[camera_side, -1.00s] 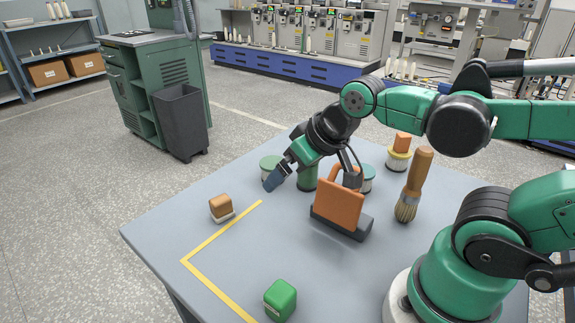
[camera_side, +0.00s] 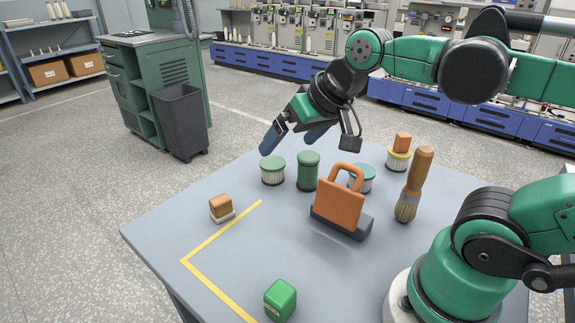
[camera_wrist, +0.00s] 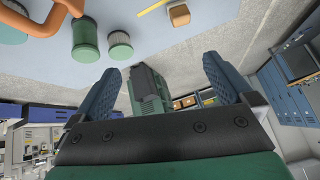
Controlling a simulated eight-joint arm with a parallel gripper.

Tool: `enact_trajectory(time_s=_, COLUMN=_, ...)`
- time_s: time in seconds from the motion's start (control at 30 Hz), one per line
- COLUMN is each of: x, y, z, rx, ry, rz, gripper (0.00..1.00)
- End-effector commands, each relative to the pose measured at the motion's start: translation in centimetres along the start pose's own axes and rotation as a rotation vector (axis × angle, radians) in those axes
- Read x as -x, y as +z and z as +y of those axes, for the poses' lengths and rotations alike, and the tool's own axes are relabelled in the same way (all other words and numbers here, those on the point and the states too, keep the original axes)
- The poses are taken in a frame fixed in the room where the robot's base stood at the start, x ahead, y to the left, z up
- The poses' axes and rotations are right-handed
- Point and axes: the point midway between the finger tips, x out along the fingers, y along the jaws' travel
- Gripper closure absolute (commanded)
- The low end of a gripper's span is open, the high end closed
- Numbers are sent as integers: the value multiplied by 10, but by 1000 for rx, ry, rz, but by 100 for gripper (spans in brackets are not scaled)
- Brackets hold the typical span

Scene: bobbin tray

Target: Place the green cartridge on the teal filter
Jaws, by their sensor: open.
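The green-lidded filter (camera_side: 273,174) is close beside the cartridge. An orange handled block (camera_side: 338,207) on a dark base stands in front of the teal filter. A yellow-rimmed filter (camera_side: 398,163) bears an orange block; a brush (camera_side: 415,188) stands nearby.

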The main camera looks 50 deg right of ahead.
Motion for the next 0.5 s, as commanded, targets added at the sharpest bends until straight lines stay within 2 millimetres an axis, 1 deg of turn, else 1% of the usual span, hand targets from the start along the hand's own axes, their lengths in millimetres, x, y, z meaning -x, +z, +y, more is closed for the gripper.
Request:
enact_trajectory(time_s=0.03, x=-2, y=-4, z=5, rx=-125, ry=0, rz=-3, gripper=0)
enact_trajectory(time_s=0.17, x=-7, y=-14, z=18, rx=-494, ry=-11, rz=-16, gripper=0)
enact_trajectory(time_s=0.27, x=-11, y=-25, z=32, rx=-845, ry=-24, rz=-23, gripper=0)
enact_trajectory(time_s=0.3, x=-13, y=-29, z=39, rx=-1006, ry=-31, rz=-27, gripper=0)
enact_trajectory(time_s=0.37, x=-16, y=-37, z=52, rx=-1270, ry=-46, rz=-33, gripper=0)
enact_trajectory(time_s=0.4, x=-17, y=-42, z=60, rx=-1453, ry=-59, rz=-37, gripper=0)
enact_trajectory(time_s=0.47, x=-20, y=-49, z=75, rx=-1726, ry=-81, rz=-46, gripper=0)
enact_trajectory(time_s=0.5, x=-21, y=-53, z=84, rx=-1899, ry=-99, rz=-54, gripper=0)
